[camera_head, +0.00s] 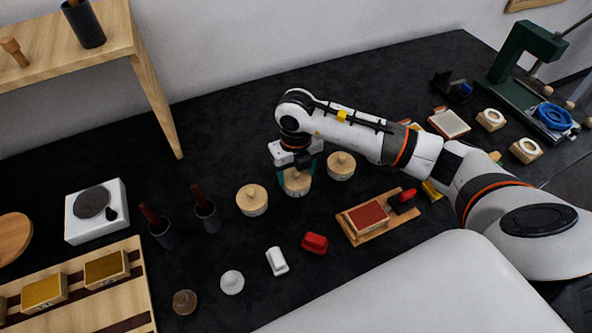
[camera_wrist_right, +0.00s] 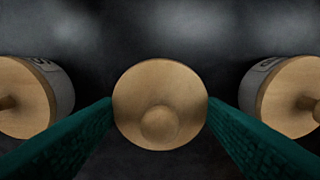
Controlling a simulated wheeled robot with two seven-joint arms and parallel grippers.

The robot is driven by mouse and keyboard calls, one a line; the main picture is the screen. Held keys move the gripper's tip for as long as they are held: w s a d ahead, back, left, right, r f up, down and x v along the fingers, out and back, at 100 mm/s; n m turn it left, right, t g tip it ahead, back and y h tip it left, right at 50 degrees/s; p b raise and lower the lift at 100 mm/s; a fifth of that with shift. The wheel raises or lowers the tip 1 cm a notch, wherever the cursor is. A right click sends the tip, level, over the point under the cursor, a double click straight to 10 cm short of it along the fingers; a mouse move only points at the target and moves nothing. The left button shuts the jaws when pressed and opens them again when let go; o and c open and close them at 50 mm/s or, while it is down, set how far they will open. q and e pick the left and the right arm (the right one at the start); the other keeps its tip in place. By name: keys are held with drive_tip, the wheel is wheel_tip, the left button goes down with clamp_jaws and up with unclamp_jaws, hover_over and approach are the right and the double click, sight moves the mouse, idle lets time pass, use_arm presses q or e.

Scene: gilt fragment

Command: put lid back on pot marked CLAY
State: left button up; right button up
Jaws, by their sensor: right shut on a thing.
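My right gripper (camera_head: 296,178) points down over the middle of three small round pots in the head view. In the right wrist view its green fingers (camera_wrist_right: 160,101) are shut on a round wooden lid with a knob (camera_wrist_right: 160,118). Whether this lid rests on a pot or is just above one, I cannot tell. The left pot (camera_head: 252,203) and the right pot (camera_head: 341,168) both wear wooden lids. They show at both sides in the wrist view, with dark marks on their pale walls, too partial to read. My left gripper is not in view.
Dark cups with brushes (camera_head: 207,217) stand left of the pots, near a white device (camera_head: 97,211). In front lie a white block (camera_head: 277,261), a red block (camera_head: 315,243) and a wooden tray with a red pad (camera_head: 368,216). A green press (camera_head: 522,50) stands back right.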

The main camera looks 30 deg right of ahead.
drive_tip(key=o, duration=1)
drive_tip(key=shift+o, duration=0.7)
drive_tip(key=shift+o, duration=0.7)
drive_tip(key=shift+r, duration=0.1)
drive_tip(key=shift+r+p, duration=2.3)
drive_tip(key=shift+r, duration=1.15)
